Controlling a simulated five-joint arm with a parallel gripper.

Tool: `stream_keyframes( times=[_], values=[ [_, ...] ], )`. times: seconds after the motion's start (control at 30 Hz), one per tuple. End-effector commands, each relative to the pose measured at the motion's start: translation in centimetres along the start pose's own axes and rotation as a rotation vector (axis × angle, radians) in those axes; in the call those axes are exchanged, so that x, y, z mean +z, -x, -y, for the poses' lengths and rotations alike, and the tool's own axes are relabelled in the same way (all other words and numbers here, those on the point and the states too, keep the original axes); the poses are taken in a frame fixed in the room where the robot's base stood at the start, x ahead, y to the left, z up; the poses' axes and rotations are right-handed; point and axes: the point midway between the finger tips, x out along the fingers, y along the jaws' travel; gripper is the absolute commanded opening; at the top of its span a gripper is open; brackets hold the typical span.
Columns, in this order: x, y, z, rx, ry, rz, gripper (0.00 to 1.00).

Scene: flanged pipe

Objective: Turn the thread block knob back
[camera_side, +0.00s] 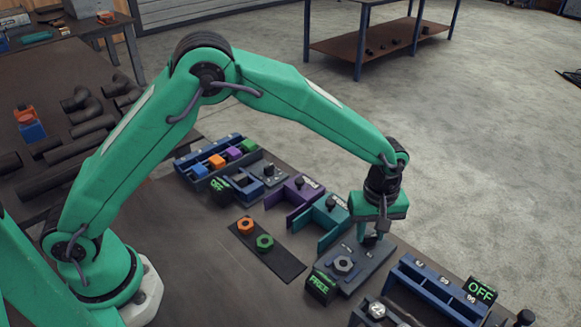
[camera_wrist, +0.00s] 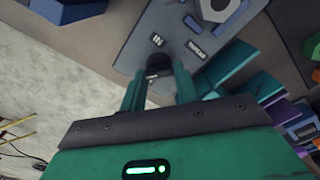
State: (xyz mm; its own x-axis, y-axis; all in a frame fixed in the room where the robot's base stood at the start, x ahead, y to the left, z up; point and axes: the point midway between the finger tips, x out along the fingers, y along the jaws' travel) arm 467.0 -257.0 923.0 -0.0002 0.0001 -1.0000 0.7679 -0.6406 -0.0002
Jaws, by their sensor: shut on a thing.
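The thread block looks to be the grey plate (camera_side: 376,260) at the table's right side, with a round grey ring (camera_side: 343,265) on it. The small dark knob (camera_wrist: 157,63) sits on the plate beside these labels. My gripper (camera_side: 371,238) points down over the plate's far end, its fingers shut on the knob. In the wrist view my gripper (camera_wrist: 160,82) has one teal finger on each side of the knob. The fingers partly hide the knob.
A green-lit "FREE" sign (camera_side: 320,287) stands by the plate. Teal (camera_side: 325,222) and purple (camera_side: 290,200) brackets stand close on the left. A blue rack (camera_side: 437,291) and an "OFF" sign (camera_side: 481,290) stand at the right. A black strip (camera_side: 281,260) holds orange and green nuts.

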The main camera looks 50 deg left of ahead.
Motion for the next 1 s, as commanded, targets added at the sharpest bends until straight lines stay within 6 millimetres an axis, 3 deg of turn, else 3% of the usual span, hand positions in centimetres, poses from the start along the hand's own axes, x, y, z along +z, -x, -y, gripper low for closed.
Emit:
stream_keyframes(
  times=[0.17, 0.2, 0.3, 0.7, 1.0],
  values=[
    [-0.1, 0.1, 0.0, 0.001, 0.0, 0.0, 0.08],
    [-0.1, 0.1, 0.0, 0.001, 0.0, 0.0, 0.37],
    [-0.1, 0.1, 0.0, 0.001, 0.0, 0.0, 0.53],
    [0.0, 0.4, 0.0, 0.001, -0.001, 0.0, 0.53],
    [0.0, 3.3, -0.1, 0.003, -0.001, -0.001, 0.53]
  ],
)
